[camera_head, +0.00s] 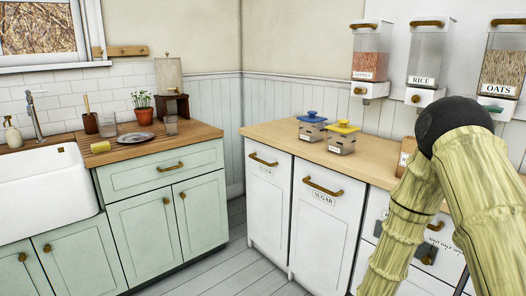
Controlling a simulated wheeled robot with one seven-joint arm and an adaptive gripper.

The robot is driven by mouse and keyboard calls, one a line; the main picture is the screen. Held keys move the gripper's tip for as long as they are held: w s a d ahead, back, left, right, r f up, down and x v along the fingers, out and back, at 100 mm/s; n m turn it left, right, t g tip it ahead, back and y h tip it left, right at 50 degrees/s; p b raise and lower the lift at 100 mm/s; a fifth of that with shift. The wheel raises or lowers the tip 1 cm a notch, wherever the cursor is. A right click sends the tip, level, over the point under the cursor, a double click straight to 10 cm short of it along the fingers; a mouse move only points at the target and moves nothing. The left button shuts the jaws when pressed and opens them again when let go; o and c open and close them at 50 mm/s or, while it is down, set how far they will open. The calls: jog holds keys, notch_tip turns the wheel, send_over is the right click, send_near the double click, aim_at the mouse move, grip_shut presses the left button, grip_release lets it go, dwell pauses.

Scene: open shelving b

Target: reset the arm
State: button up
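My arm (480,190) fills the right side of the head view, with pale yellow-green links and a black rounded joint (453,122) at the top of its bend. One link runs down and left from the joint, the other down and right, and both leave the frame at the bottom. My gripper is out of the frame, so its opening and anything in it cannot be seen. The arm covers part of the white cabinets and the right end of the wooden counter.
The wooden counter (282,137) holds a blue-lidded container (311,130) and a yellow-lidded container (341,142). Dispensers labelled RICE (424,62) and OATS (501,65) hang above. A sink (42,190) and green cabinets (135,226) stand left. The grey floor (222,262) between is clear.

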jog(key=s+a+f+n+g+y, duration=0.1)
jog(key=s+a+f+n+g, duration=0.1)
jog(key=s+f, duration=0.35)
jog(key=s+a+f+n+g, duration=0.1)
jog(key=s+f, duration=0.2)
jog(key=s, duration=0.6)
jog(key=s+a+f+n+g+y, duration=0.1)
jog(key=s+a+f+n+g, duration=0.1)
jog(key=s+f, duration=0.35)
jog(key=s+a+f+n+g+y, duration=0.1)
jog(key=s+n+g, duration=0.1)
jog(key=s, duration=0.8)
jog(key=s+a+f+n+g, duration=0.1)
jog(key=s+g, duration=0.1)
jog(key=s, duration=0.8)
notch_tip(320, 180, up, 16)
jog(key=p, duration=1.5)
jog(key=shift+w+f, duration=0.25)
jog(key=shift+w, duration=0.15)
